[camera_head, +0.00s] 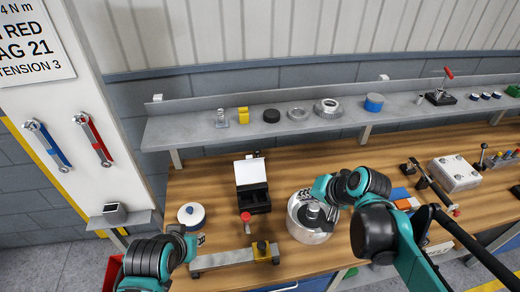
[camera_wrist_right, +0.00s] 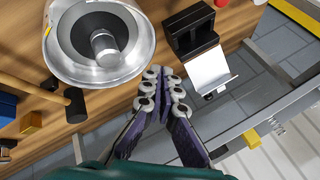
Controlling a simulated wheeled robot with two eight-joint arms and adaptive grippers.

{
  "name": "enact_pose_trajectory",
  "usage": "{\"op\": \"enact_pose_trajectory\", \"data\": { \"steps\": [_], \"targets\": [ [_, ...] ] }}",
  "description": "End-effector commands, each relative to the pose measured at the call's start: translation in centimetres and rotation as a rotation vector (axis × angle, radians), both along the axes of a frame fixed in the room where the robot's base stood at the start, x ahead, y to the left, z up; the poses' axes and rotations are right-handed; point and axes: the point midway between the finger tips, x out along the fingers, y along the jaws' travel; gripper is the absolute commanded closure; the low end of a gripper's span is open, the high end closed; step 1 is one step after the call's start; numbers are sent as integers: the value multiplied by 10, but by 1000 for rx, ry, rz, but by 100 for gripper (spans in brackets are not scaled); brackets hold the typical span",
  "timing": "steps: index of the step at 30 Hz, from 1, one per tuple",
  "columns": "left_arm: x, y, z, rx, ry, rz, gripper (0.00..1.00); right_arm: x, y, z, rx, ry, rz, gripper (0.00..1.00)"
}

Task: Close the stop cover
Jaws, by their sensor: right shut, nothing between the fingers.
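A black box (camera_head: 256,200) stands on the wooden bench, with a white flat cover (camera_head: 250,171) raised open at its back edge. I take this for the stop cover. In the right wrist view the black box (camera_wrist_right: 193,34) is at the top and its pale cover (camera_wrist_right: 208,73) is tilted open beside my fingers. My right gripper (camera_head: 320,187) is shut and empty, by the round metal housing, to the right of the box. Its closed fingertips show in the wrist view (camera_wrist_right: 163,75), apart from the cover. My left gripper (camera_head: 188,240) is at the lower left; its fingers are unclear.
The round metal housing (camera_head: 310,226) stands right of the box and also fills the upper left of the wrist view (camera_wrist_right: 98,38). A red knob (camera_head: 246,216) is just in front of the box. A shelf (camera_head: 200,127) runs behind.

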Motion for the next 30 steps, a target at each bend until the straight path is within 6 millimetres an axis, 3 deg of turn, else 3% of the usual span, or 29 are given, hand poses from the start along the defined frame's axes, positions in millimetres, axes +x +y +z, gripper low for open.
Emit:
{"op": "enact_pose_trajectory", "data": {
  "steps": [1, 6, 12, 18, 23, 30],
  "targets": [
    [0, 0, 5, 0, 0, 0, 74, 24, 4, 6, 77, 20, -29, 100],
    [0, 0, 13, 0, 0, 0, 74, 93, 19, 10, 366, 100, -109, 100],
    [0, 0, 22, 0, 0, 0, 74, 158, 22, 5, 663, 179, -165, 100],
    [0, 0, 26, 0, 0, 0, 74, 190, 19, -4, 838, 227, -182, 100],
    [0, 0, 25, 0, 0, 0, 74, 198, 21, -8, 881, 240, -182, 100],
    [0, 0, 17, 0, 0, 0, 74, 215, 52, -23, 882, 241, -180, 100]
  ]
}}
